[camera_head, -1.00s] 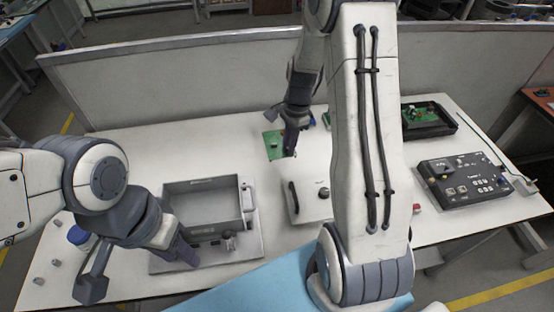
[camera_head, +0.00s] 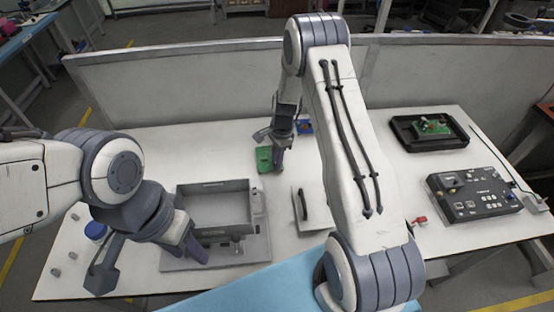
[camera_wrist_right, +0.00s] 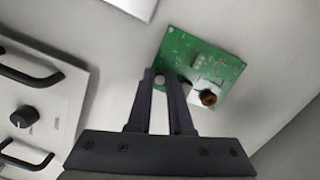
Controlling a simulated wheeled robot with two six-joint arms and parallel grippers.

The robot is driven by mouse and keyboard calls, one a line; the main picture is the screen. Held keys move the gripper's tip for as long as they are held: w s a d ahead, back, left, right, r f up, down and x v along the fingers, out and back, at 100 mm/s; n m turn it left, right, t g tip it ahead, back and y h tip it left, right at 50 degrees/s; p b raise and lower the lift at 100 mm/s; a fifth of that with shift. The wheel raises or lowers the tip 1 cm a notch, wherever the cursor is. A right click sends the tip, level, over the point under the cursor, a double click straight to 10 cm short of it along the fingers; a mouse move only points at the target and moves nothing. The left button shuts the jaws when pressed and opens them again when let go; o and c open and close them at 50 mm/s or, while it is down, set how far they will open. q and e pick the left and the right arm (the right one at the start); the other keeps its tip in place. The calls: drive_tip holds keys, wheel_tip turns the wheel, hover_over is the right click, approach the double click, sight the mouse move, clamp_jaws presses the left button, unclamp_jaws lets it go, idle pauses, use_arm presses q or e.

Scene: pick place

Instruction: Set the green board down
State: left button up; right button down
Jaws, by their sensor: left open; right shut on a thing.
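The green board (camera_head: 263,160) is at the middle of the white table in the head view, right behind the grey bin. It also shows in the right wrist view (camera_wrist_right: 207,62), with small parts on its face. My right gripper (camera_head: 277,160) is shut on its near edge, and its fingers (camera_wrist_right: 171,78) overlap the board in the right wrist view. I cannot tell whether the board touches the table. My left gripper (camera_head: 150,270) is open and empty at the left, beside the grey bin.
The grey bin (camera_head: 262,240) stands on the table's left half. A white panel with black handles (camera_head: 310,222) lies right of it, partly behind my right arm. A black tray (camera_head: 402,130) with another green board and a black control box (camera_head: 470,195) are at the right. A partition (camera_head: 180,95) stands behind.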

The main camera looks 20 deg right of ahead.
drive_tip(key=shift+f, duration=0.15)
drive_tip(key=c, duration=0.8)
unclamp_jaws()
drive_tip(key=shift+c, duration=0.2)
